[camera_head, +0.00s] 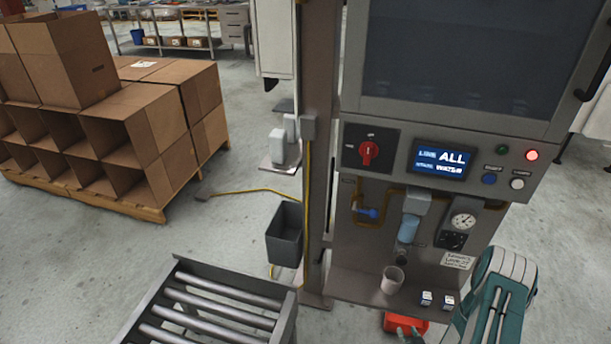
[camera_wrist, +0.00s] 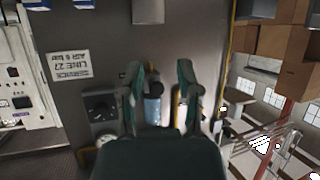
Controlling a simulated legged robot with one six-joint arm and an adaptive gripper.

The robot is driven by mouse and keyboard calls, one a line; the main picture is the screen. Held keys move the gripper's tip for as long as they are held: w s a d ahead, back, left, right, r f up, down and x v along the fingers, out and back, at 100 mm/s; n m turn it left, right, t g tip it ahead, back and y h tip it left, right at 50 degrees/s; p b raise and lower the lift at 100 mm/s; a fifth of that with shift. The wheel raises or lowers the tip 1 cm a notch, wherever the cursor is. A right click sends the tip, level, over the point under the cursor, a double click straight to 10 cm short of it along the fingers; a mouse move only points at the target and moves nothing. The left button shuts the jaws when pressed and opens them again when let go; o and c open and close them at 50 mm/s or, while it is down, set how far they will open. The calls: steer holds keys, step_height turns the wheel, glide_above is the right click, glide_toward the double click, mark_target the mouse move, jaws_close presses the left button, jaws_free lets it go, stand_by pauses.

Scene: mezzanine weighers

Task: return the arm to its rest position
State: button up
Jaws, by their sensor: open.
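My gripper (camera_wrist: 165,85) shows in the wrist view, its two teal fingers apart with nothing held between them. It faces the grey machine panel (camera_wrist: 95,25), which appears upside down there. A blue filter bowl (camera_wrist: 152,110) shows in the gap between the fingers; how far it is from them I cannot tell. In the camera_head view a teal and white part of my arm (camera_head: 497,290) stands at the lower right, in front of the panel.
The machine has a red rotary switch (camera_head: 368,153), a lit screen (camera_head: 441,160) and a gauge (camera_head: 463,221). A cup (camera_head: 392,280) stands on its ledge (camera_head: 350,289). A roller conveyor (camera_head: 190,275), grey bin (camera_head: 285,235) and stacked cartons (camera_head: 65,60) lie left. Floor between is mostly clear.

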steer(key=w+r+g, duration=0.1)
steer(key=w+r, duration=0.2)
steer(key=r, duration=0.4)
steer(key=w+r+n+g+h, duration=0.1)
steer(key=w+r, duration=0.2)
steer(key=r, duration=0.4)
steer(key=w+r+g, duration=0.1)
steer(key=w+r, duration=0.3)
steer(key=r, duration=0.3)
steer(key=s+a+r+g+h, duration=0.1)
steer(key=s+a+r, duration=0.1)
steer(key=r, duration=0.6)
steer(key=s+a+r+g, duration=0.1)
steer(key=s+a+r, duration=0.1)
steer(key=r, duration=0.6)
steer(key=s+a+r, duration=0.3)
steer(key=s+r, duration=0.1)
steer(key=s, duration=0.3)
steer(key=s+a+r+m+g+y, duration=0.1)
steer(key=s+a+r, duration=0.3)
steer(key=s, duration=0.4)
steer(key=s+a+r+g, duration=0.1)
steer(key=s+a+r, duration=0.3)
steer(key=s, duration=0.3)
steer(key=shift+s+r+m+y, duration=0.2)
steer(key=shift+r+m+y, duration=0.15)
steer(key=shift+r, duration=0.3)
